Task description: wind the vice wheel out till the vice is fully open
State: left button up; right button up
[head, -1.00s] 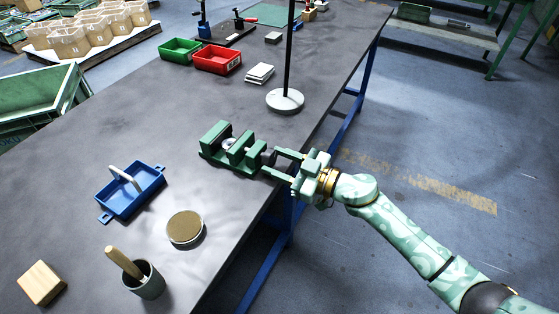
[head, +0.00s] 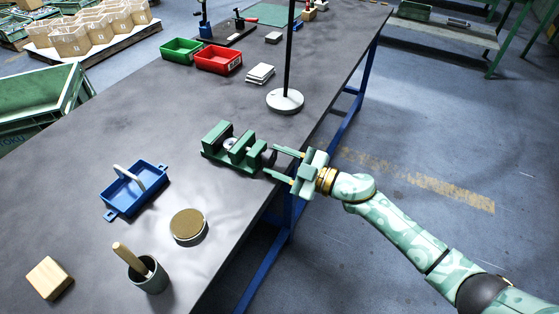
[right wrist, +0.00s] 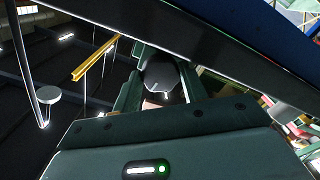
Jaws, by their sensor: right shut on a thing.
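The green vice (head: 228,150) stands at the right edge of the dark bench, with a gap between its jaw blocks. A pale round part shows in that gap. The dark vice wheel (head: 268,158) is on the vice's right end, partly hidden by my gripper. My right gripper (head: 271,161) reaches in from the right, with its two fingers on either side of the wheel and shut on it. In the right wrist view the round grey wheel (right wrist: 160,76) sits between the fingers. My left gripper is not in view.
A lamp base (head: 285,101) stands beyond the vice. A blue tray (head: 133,203), a round tin (head: 188,225), a cup (head: 152,278) with a wooden handle and a wood block (head: 48,278) lie nearer. Red (head: 218,60) and green (head: 181,51) bins are at the back.

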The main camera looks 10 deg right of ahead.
jog(key=o, duration=1)
jog(key=shift+c, duration=0.2)
pick_arm(q)
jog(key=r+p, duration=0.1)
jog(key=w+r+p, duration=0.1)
jog(key=p, duration=0.1)
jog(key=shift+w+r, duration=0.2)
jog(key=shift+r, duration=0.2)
pick_arm(e)
jog(key=v, duration=1.6)
jog(key=shift+s+d, duration=0.1)
jog(key=shift+d, duration=0.05)
